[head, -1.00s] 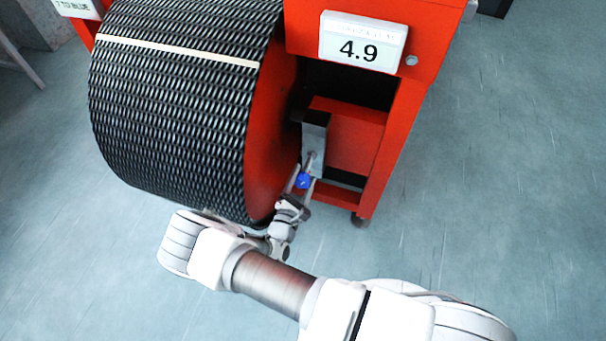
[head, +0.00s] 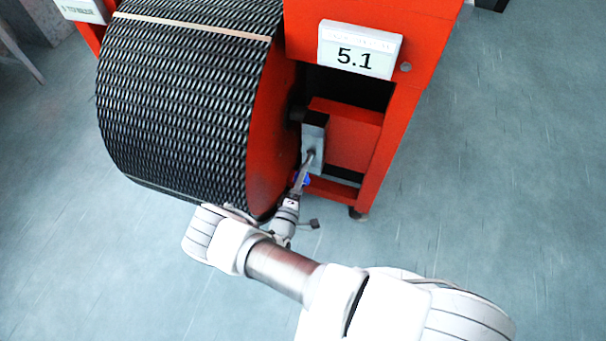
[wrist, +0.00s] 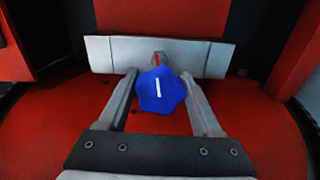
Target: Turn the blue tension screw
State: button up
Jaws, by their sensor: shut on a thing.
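The blue tension screw (wrist: 160,91) is a lobed knob with a white mark, seen face-on in the wrist view. The mark stands nearly upright. The screw comes out of a grey metal block (wrist: 106,54), which also shows in the head view (head: 313,135). My gripper (wrist: 161,100) is shut on the screw, with one finger on each side of it. In the head view my gripper (head: 302,178) is in front of the block and the screw (head: 307,180) is mostly hidden behind it.
A display (head: 360,49) on the red frame (head: 383,140) reads 5.1. The black mesh belt (head: 180,100) on its red-sided drum stands close to the left of my gripper. A sign at the top left is only partly readable. The floor to the right is clear.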

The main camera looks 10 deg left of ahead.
jog(key=shift+m, duration=0.6)
jog(key=o, duration=1.4)
jog(key=shift+c, duration=0.2)
jog(key=s+a+p, duration=0.1)
jog(key=s+p, duration=0.1)
jog(key=s, duration=1.5)
jog(key=shift+s+a, duration=0.2)
jog(key=shift+s, duration=0.05)
